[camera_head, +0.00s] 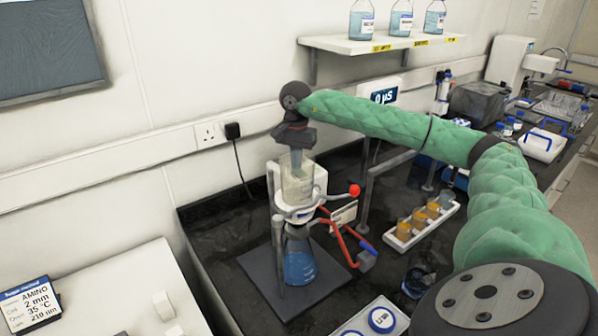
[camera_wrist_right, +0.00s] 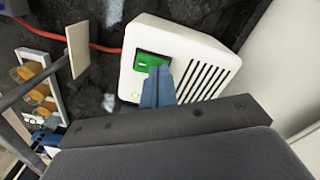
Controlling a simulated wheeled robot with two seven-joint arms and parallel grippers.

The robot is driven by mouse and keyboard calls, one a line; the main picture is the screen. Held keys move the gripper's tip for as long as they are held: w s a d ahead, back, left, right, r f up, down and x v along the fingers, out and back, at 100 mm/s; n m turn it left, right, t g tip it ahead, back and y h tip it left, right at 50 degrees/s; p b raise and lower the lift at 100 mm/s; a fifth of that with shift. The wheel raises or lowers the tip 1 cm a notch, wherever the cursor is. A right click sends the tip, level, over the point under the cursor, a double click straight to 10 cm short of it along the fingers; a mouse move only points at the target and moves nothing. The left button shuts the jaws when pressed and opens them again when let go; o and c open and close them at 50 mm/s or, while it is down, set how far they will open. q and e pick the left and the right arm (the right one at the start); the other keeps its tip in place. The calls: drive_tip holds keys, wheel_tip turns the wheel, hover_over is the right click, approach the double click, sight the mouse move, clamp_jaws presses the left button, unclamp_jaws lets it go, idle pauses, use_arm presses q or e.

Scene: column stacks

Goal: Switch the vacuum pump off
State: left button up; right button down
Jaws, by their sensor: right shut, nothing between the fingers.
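The vacuum pump (camera_wrist_right: 198,42) is a white box with dark vent slots in the right wrist view. A green rocker switch (camera_wrist_right: 146,61) is set in its face. My right gripper (camera_wrist_right: 160,70) is shut and empty, and its blue fingertips overlap the lower right part of the switch in the picture. I cannot tell whether they touch it. In the head view my right gripper (camera_head: 296,160) points down over the glass column and flask setup (camera_head: 300,262). That setup and the gripper largely hide the pump there. My left gripper is not in view.
Red tubing (camera_head: 345,238) with a red-ended lever and a blue-ended one is beside the flask. A white rack with amber vials (camera_head: 420,222) stands to the right. A shelf with bottles (camera_head: 380,42) is on the wall. A white-topped bench (camera_head: 120,290) is at lower left.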

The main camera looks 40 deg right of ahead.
drive_tip(key=shift+f, duration=0.2)
drive_tip(key=shift+r+p, duration=1.3)
drive_tip(key=shift+r, duration=2.2)
